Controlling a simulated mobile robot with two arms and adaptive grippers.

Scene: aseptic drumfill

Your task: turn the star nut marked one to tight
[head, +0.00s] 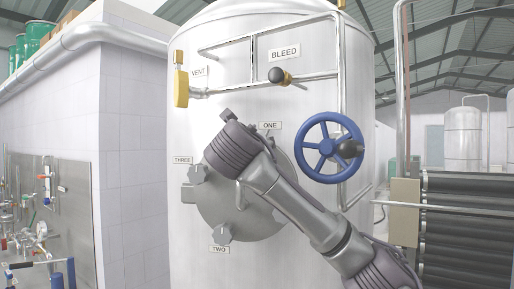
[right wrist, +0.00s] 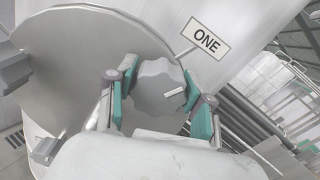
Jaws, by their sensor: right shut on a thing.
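The star nut marked one (right wrist: 155,76) is a grey lobed knob with a short pale bar on its face. It sits at the edge of the round hatch lid (right wrist: 70,60) beside the ONE label (right wrist: 207,40). My right gripper (right wrist: 158,94) has its teal-padded fingers on either side of the nut, shut on it. In the head view my right arm covers this nut and the gripper's fingers; the ONE label (head: 270,125) and part of the lid (head: 215,208) show. My left gripper is not in view.
Star nuts three (head: 197,174) and two (head: 223,235) sit on the lid's left and lower edges. A blue handwheel (head: 326,119) stands right of my arm. Vent and bleed pipes with a yellow valve (head: 181,88) run above. A dark roller rack (head: 468,220) stands at the right.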

